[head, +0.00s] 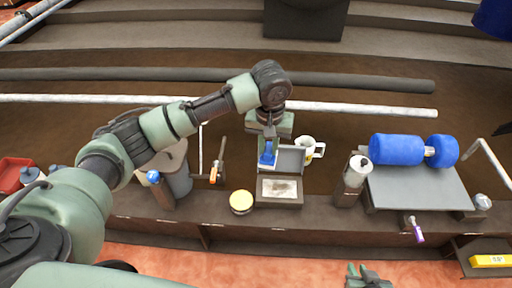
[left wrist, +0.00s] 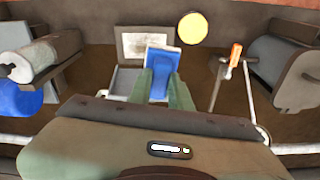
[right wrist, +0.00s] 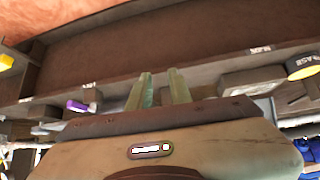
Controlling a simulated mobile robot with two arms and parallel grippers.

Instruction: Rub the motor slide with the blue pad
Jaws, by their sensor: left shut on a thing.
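My left gripper (head: 270,140) is shut on the blue pad (head: 267,157) and holds it by the small grey open-lidded box (head: 279,204). In the left wrist view the pad (left wrist: 162,60) sits between the fingers, beside the box's pale inner patch (left wrist: 143,46). Whether the pad touches the box is unclear. I cannot tell for sure which part is the motor slide. My right gripper (head: 368,277) is low at the front, empty, its fingers (right wrist: 158,90) apart.
A yellow-topped round tin (head: 241,202) is left of the box and a mug (head: 309,149) behind it. An orange-handled tool (head: 216,172) stands further left. A metal-topped canister (head: 355,173) stands between box and plate. A purple-handled tool (head: 417,232) hangs at the front edge.

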